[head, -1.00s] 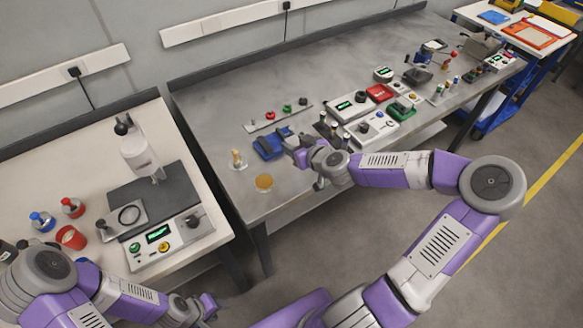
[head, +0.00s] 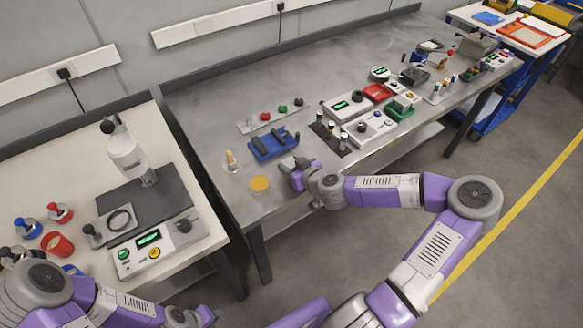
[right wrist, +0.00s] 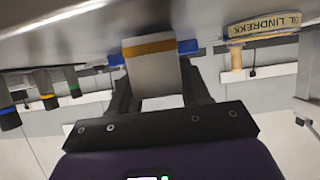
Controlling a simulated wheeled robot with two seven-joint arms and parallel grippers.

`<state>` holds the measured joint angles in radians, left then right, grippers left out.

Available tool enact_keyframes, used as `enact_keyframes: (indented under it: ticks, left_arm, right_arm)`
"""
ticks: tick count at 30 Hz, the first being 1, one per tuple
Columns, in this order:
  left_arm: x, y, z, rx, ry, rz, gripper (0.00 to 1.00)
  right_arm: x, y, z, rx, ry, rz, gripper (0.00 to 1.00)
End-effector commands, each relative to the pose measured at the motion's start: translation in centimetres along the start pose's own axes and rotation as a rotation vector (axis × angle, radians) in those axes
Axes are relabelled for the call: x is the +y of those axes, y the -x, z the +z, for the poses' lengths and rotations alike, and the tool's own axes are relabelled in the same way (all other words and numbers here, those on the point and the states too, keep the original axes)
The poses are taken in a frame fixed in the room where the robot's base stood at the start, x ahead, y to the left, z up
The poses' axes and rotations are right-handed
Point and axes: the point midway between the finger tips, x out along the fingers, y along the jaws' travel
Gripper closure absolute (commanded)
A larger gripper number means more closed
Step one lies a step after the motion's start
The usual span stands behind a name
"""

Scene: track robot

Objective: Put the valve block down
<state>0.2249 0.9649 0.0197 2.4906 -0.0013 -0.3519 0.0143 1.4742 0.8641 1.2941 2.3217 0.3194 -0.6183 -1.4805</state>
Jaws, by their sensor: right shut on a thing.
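The valve block (right wrist: 152,72), a grey block with an orange band, is between the fingers of my right gripper (right wrist: 160,95) in the right wrist view. In the head view my right gripper (head: 293,172) is at the front part of the grey bench, just in front of the blue cradle (head: 273,145). The block is hard to make out there. In the wrist view the bench surface is close to the block's banded end; I cannot tell whether they touch. My left gripper (head: 206,315) is low at the bottom edge of the head view; its jaw state is unclear.
A yellow-topped disc (head: 260,184) and a wooden-handled piece (head: 231,160) stand left of the right gripper. A dark plate with several upright pegs (head: 331,137) is to its right. A strip with coloured knobs (head: 275,117) lies behind. Bare bench (head: 210,125) shows at the back left.

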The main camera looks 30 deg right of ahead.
Motion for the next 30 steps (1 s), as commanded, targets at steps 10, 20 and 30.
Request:
enact_keyframes:
  ticks: [10, 20, 30]
  left_arm:
    - [-0.03, -0.09, -0.02, 0.001, 0.0, 0.0, 0.58]
    - [-0.07, -0.19, -0.03, 0.001, 0.0, 0.0, 0.58]
    - [-0.15, -0.42, -0.03, 0.0, 0.0, 0.0, 0.58]
  right_arm:
    - [-0.04, -0.14, 0.12, 0.004, 0.002, 0.0, 0.96]
    - [-0.02, -0.22, 0.36, 0.002, 0.0, 0.0, 0.28]
    - [0.01, -0.26, 0.48, 0.002, -0.004, 0.0, 0.28]
